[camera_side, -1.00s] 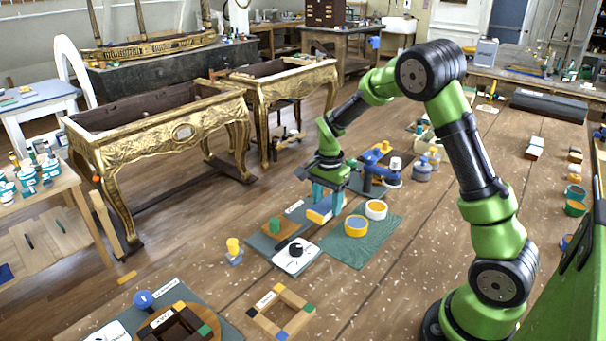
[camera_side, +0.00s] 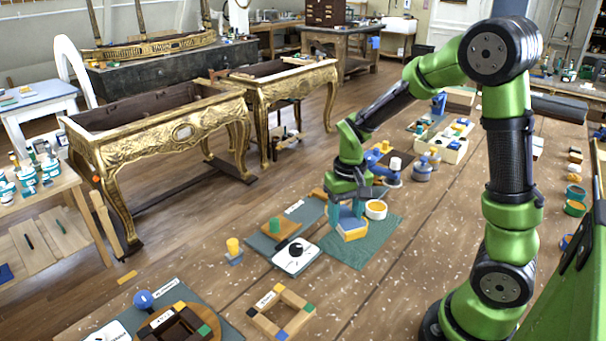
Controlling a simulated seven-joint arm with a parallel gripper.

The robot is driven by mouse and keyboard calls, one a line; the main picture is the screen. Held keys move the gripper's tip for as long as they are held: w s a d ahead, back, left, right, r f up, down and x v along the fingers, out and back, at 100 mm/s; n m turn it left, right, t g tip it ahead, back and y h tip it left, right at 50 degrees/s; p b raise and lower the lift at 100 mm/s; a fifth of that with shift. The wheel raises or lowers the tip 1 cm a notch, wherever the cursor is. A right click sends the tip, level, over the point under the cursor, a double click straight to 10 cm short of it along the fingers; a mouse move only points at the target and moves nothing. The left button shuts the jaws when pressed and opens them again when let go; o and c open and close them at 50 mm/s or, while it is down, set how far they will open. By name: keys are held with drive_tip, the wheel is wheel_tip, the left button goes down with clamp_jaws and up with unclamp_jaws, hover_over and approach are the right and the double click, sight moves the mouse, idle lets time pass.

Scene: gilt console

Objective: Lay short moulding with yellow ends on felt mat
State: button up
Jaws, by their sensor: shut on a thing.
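My gripper (camera_side: 349,222) has its teal fingers pointing down over the green felt mat (camera_side: 349,253), near the mat's far left part. It is shut on the short moulding (camera_side: 353,233), a small pale block with yellow showing on it. The fingers hide part of the moulding, and its far end is hard to make out. I cannot tell whether the moulding touches the mat or the tub. A white tub with orange contents (camera_side: 376,209) stands on the mat just right of the gripper.
Left of the mat are a white card with a black knob (camera_side: 296,256) and a dark mat with a green-knobbed wooden block (camera_side: 275,226). A blue and yellow clamp-like item (camera_side: 384,165) and grey jars (camera_side: 421,172) stand behind. The mat's near part is clear.

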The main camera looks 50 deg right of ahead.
sight(343, 251)
drive_tip(key=n, duration=0.5)
drive_tip(key=shift+s+a+n, duration=0.1)
drive_tip(key=shift+s+n, duration=0.15)
drive_tip(key=shift+n, duration=0.05)
drive_tip(key=shift+f, duration=0.25)
wheel_tip(343, 251, down, 7)
drive_tip(key=shift+f, duration=0.2)
drive_tip(key=shift+f, duration=0.1)
drive_tip(key=o, duration=1)
drive_tip(key=shift+o, duration=0.2)
